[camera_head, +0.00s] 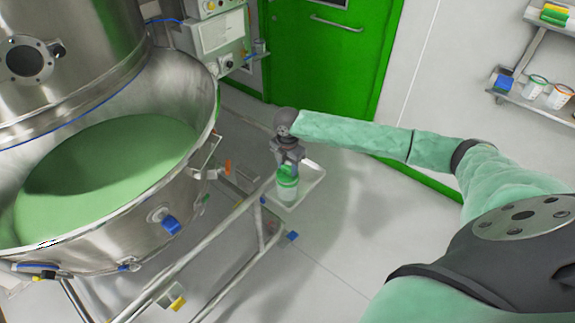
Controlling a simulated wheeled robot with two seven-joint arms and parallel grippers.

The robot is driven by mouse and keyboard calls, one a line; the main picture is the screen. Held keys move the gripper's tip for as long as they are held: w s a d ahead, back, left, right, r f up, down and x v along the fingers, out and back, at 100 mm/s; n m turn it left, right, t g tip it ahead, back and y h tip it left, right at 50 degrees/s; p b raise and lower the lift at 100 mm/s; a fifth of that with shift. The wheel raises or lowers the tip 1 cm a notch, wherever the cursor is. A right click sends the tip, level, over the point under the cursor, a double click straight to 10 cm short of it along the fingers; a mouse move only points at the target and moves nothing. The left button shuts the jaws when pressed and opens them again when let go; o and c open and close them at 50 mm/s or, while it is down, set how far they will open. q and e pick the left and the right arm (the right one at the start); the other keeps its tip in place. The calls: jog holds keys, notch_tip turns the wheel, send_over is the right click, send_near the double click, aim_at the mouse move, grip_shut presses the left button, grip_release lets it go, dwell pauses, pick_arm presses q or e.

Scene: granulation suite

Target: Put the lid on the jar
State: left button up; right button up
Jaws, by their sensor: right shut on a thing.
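A small pale, see-through jar (287,192) stands upright on a metal side tray (312,180) near the middle of the view. A green lid (288,172) is at the top of the jar, just under my right gripper (287,163). The right gripper points down from above and is shut on the lid. I cannot tell whether the lid touches the rim or sits a little above it. My right arm, in a green sleeve, reaches in from the right. My left gripper is not in view.
A large steel vessel (110,245) with green contents fills the left, on a tubular frame. A control box (222,40) stands behind it. A green door (330,70) is at the back. Wall shelves (540,97) hold containers at upper right. Open floor lies right of the tray.

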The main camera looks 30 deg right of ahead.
aim_at(287, 168)
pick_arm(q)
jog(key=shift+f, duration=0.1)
pick_arm(e)
jog(key=shift+f, duration=0.45)
jog(key=o, duration=1)
jog(key=shift+o, duration=0.2)
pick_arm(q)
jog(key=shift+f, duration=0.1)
pick_arm(e)
jog(key=shift+r, duration=0.15)
jog(key=shift+r+b, duration=0.55)
jog(key=shift+r, duration=0.4)
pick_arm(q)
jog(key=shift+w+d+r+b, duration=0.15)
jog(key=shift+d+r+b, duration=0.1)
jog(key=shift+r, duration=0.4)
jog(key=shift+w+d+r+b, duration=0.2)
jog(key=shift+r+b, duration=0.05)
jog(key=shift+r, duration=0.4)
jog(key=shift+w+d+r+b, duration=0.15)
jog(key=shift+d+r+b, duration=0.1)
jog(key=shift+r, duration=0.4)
pick_arm(e)
jog(key=shift+r, duration=2.75)
